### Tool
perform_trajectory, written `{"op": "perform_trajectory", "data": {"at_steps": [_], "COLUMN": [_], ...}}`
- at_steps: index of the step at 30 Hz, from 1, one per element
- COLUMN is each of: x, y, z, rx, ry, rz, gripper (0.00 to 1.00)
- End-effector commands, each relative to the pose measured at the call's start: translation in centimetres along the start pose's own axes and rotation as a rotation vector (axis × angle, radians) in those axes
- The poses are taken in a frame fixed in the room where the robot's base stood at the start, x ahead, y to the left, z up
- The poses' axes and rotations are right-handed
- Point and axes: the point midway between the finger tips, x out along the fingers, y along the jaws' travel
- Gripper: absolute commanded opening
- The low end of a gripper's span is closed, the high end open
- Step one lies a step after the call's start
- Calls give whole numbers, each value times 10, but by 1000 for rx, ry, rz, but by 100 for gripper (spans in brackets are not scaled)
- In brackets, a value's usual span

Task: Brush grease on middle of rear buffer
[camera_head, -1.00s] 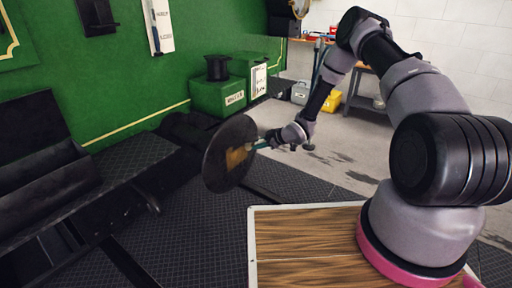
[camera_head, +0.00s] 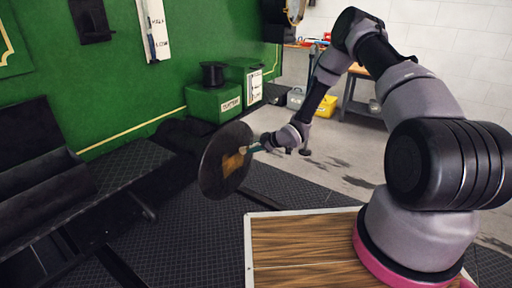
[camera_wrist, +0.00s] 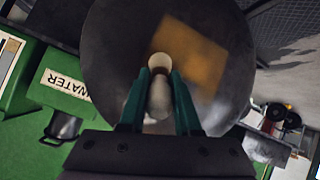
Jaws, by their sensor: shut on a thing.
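The rear buffer is a large dark round disc (camera_head: 212,178), standing on edge left of my arm; it fills the upper middle of the wrist view (camera_wrist: 115,50). A yellow-brown, roughly rectangular patch (camera_head: 233,162) lies near its middle, also seen in the wrist view (camera_wrist: 195,55). My gripper (camera_head: 254,149) is in front of the disc's face, beside the patch. Its green fingers (camera_wrist: 160,85) are shut on the brush (camera_wrist: 160,97), of which a pale rounded handle shows. The brush's tip is hidden, so I cannot tell whether it touches the disc.
A green box marked WATER (camera_head: 205,103) stands by the green tram wall (camera_head: 90,100). A black bench (camera_head: 60,195) is at the left. A wooden top with a pale rim (camera_head: 247,245) lies under my arm.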

Motion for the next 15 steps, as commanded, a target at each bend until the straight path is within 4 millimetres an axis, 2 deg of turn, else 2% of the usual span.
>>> {"op": "perform_trajectory", "data": {"at_steps": [15], "x": [0], "y": [-28], "z": [-12], "rx": [0], "ry": [-1], "rz": [-1], "gripper": [0]}}
